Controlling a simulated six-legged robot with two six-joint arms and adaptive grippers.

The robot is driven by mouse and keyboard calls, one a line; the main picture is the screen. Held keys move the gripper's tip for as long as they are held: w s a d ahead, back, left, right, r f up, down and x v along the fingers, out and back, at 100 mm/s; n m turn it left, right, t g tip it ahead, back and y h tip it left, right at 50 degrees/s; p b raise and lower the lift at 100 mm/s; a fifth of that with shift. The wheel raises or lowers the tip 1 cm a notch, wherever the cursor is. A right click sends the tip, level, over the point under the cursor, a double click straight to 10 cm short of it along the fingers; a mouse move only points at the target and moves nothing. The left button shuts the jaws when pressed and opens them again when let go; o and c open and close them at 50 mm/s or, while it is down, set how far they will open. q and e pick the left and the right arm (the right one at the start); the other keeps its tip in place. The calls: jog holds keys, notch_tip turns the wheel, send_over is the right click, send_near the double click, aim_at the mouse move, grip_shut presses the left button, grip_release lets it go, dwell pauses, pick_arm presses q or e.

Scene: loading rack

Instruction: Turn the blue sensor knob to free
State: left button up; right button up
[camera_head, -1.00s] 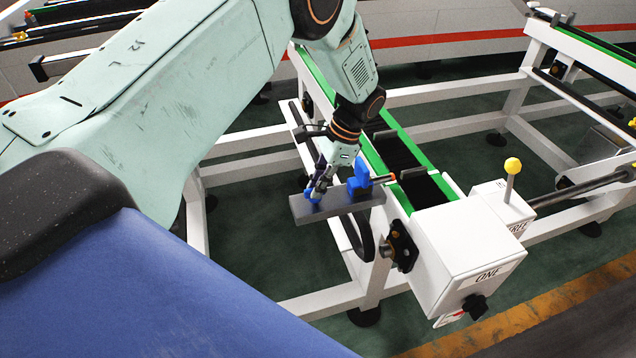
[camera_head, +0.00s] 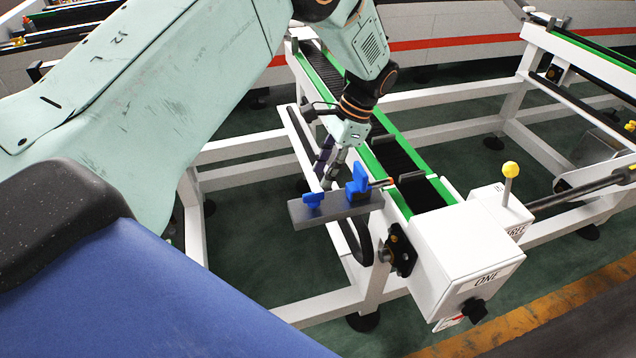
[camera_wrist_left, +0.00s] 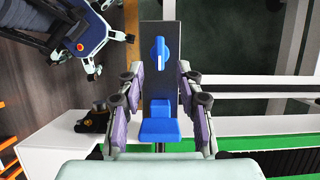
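The blue sensor knob (camera_head: 313,200) sits near the left end of a grey bracket plate (camera_head: 335,208) beside the conveyor. In the left wrist view the knob (camera_wrist_left: 158,50) is a blue disc with a raised grip bar and a white line, lying along the plate. A blue sensor block (camera_head: 357,180) is mounted on the same plate; it shows nearer in the left wrist view (camera_wrist_left: 159,130). My left gripper (camera_head: 328,178) is above and behind the knob, apart from it. In the left wrist view its fingers (camera_wrist_left: 160,88) are spread, with nothing gripped. My right gripper is not seen.
A white control box (camera_head: 468,250) marked ONE with a black knob (camera_head: 475,309) stands to the right. A smaller box has a yellow-topped lever (camera_head: 511,169). The green-edged conveyor (camera_head: 396,165) runs behind the bracket. Floor is open left of the plate.

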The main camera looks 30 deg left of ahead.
pick_arm(q)
jog(key=v, duration=0.6)
dwell(0.5)
